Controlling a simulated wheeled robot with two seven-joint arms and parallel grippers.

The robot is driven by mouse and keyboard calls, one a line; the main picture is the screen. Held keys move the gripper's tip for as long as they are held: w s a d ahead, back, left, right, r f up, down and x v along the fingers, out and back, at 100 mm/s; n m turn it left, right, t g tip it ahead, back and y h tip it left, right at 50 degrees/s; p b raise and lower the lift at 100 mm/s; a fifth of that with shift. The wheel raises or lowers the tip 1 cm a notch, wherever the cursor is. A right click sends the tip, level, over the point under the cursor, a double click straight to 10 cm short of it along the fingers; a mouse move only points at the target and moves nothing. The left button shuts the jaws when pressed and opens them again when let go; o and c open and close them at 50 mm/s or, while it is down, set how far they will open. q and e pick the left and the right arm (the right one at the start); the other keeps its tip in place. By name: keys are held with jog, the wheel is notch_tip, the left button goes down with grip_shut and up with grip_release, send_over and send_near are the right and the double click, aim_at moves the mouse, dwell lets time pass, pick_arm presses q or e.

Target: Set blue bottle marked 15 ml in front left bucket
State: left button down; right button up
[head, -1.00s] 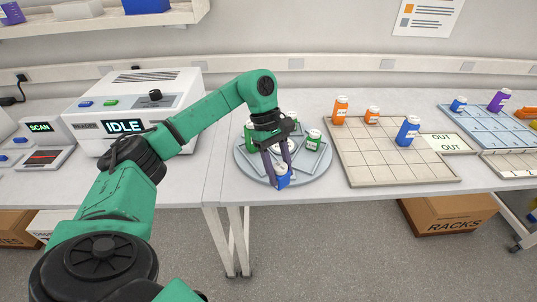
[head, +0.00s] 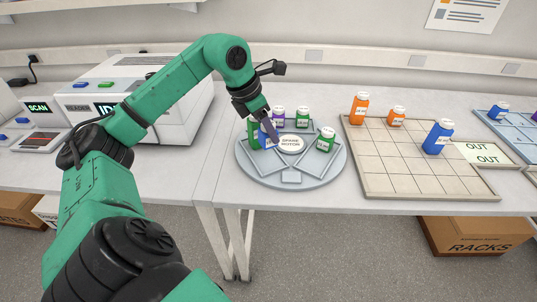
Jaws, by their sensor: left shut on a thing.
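My left gripper (head: 268,138) is shut on a blue bottle (head: 264,142) at the left side of the round grey spare rotor (head: 292,178). The gripper's fingers come down from above and partly hide the bottle. The bottle looks upright over the front left bucket (head: 262,163), beside a green bottle (head: 253,133). I cannot tell whether its base touches the bucket floor. Its marking is too small to read. A larger blue bottle (head: 438,138) stands on the beige grid tray at the right. My right gripper is not in view.
A green bottle (head: 325,140) stands in the right bucket. A purple bottle (head: 278,114) and another green bottle (head: 302,117) stand at the rotor's back. The beige grid tray (head: 390,185) also holds two orange bottles (head: 359,108). A white machine (head: 150,88) stands at the left.

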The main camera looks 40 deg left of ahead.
pick_arm(q)
notch_tip(320, 180, down, 6)
jog(key=shift+f+b, duration=0.1)
jog(key=shift+b, duration=0.6)
jog(key=shift+f, duration=0.25)
jog(key=shift+c, duration=1.4)
grip_release()
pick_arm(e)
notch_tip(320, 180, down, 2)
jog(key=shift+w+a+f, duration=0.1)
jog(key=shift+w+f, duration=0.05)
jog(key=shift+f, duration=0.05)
pick_arm(q)
jog(key=shift+r, duration=0.25)
jog(key=b+v, duration=0.2)
jog(key=v, duration=0.3)
jog(key=shift+s+a+r, duration=0.1)
jog(key=shift+r, duration=0.15)
jog(key=d+v, duration=0.1)
jog(key=v, duration=0.5)
jog(key=shift+a, duration=0.4)
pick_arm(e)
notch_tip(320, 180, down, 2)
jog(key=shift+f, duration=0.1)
